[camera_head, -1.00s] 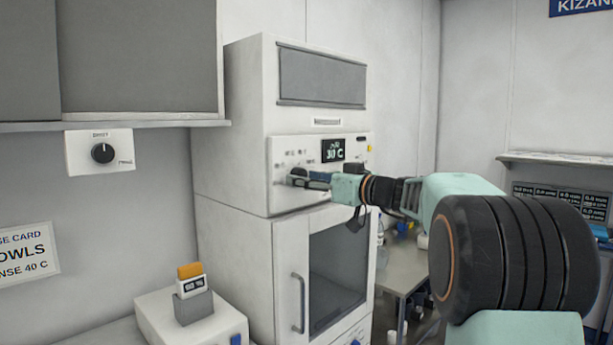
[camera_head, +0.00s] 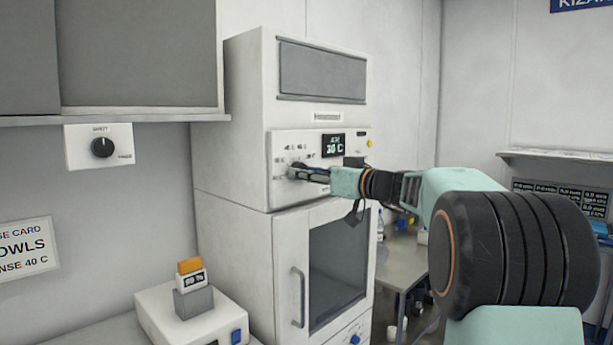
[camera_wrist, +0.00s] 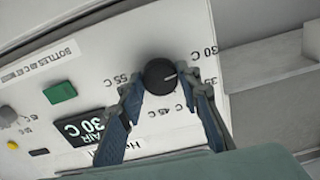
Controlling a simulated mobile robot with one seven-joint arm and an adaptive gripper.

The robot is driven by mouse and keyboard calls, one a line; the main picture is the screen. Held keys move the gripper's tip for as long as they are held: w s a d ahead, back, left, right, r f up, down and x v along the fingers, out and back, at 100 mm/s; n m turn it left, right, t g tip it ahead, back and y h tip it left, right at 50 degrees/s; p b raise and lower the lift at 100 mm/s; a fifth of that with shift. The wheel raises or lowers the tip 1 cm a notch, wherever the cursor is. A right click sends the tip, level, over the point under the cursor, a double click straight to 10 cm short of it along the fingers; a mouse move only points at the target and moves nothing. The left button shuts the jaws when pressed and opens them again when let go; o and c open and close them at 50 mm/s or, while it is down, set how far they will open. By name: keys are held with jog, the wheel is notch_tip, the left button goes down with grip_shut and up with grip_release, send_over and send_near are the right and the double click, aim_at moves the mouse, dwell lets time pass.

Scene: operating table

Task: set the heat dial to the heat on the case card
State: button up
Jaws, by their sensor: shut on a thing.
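The heat dial (camera_wrist: 160,76) is a round black knob on the warmer's white panel. Its white pointer mark faces right in the wrist view, towards the 30 C and 35 C labels. My gripper (camera_wrist: 163,88) is shut on the dial, one finger on each side. In the head view my gripper (camera_head: 306,172) is at the panel's left part and hides most of the dial. The display (camera_wrist: 93,127) reads 30 C; it also shows in the head view (camera_head: 333,146).
A second black dial (camera_head: 102,148) sits on a white wall plate under the cupboard. The warmer's glass door (camera_head: 337,270) is below the panel. A white box (camera_head: 207,325) with a small readout holder stands at lower left. A green button (camera_wrist: 59,92) is near the dial.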

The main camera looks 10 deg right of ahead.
jog(key=shift+m+b, duration=2.15)
jog(key=shift+m, duration=5.35)
jog(key=o, duration=1.2)
jog(key=shift+c, duration=0.2)
jog(key=shift+s+r, duration=0.1)
jog(key=v, duration=1.2)
